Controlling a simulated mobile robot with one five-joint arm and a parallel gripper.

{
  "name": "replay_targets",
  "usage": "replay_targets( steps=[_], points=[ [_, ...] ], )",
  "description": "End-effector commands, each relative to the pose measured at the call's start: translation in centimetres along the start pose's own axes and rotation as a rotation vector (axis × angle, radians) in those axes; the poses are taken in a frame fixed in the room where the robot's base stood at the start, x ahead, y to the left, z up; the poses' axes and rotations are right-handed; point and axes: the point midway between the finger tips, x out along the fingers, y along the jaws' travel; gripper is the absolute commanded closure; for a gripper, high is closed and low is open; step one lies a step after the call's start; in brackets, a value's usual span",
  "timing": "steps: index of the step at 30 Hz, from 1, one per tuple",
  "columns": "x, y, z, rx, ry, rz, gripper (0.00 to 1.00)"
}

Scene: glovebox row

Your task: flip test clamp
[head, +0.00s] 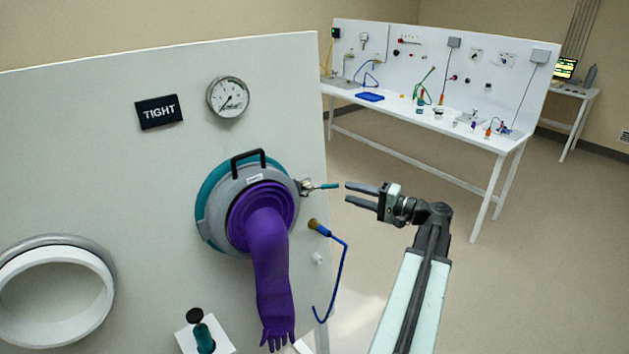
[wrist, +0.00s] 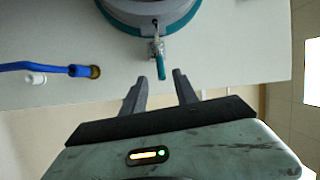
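The test clamp (head: 308,188) is a small metal toggle with a teal handle at the right side of the grey and teal glove port ring (head: 212,205). Its handle points right, toward my gripper. In the wrist view the clamp handle (wrist: 160,66) lies ahead of the fingertips, roughly between their lines. My gripper (head: 346,192) is open and empty, a short gap from the handle's end. The gripper also shows in the wrist view (wrist: 158,82), with its two fingers apart. A purple glove (head: 268,260) hangs from the port.
A blue hose (head: 343,265) with a brass fitting hangs below the clamp, near a white peg (head: 317,258). A white bench (head: 420,115) stands behind; floor at right is clear.

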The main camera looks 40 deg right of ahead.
Motion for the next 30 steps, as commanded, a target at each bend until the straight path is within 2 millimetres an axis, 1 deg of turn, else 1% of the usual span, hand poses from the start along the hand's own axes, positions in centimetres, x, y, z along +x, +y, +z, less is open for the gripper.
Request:
replay_targets(
  steps=[2,5,8,12,15,18,21,28,29,30],
  points=[
    [-0.1,-0.1,-0.1,0.0,0.002,-0.003,0.65],
    [0.4,-0.1,0.0,0.0,-0.001,-0.003,0.65],
    [1.9,-0.1,0.1,0.0,-0.006,-0.003,0.65],
    [4.8,-0.1,0.2,0.0,-0.009,-0.003,0.65],
    [6.6,-0.1,0.2,0.0,-0.01,-0.003,0.65],
    [7.8,-0.1,0.3,0.0,-0.01,-0.003,0.65],
    [8.3,-0.1,0.3,0.0,-0.009,-0.002,0.65],
    [8.4,-0.1,0.3,0.0,-0.009,-0.002,0.65],
    [8.4,-0.1,0.3,0.0,-0.009,-0.002,0.73],
    [8.4,-0.1,0.3,0.0,-0.009,-0.002,0.84]
  ],
)
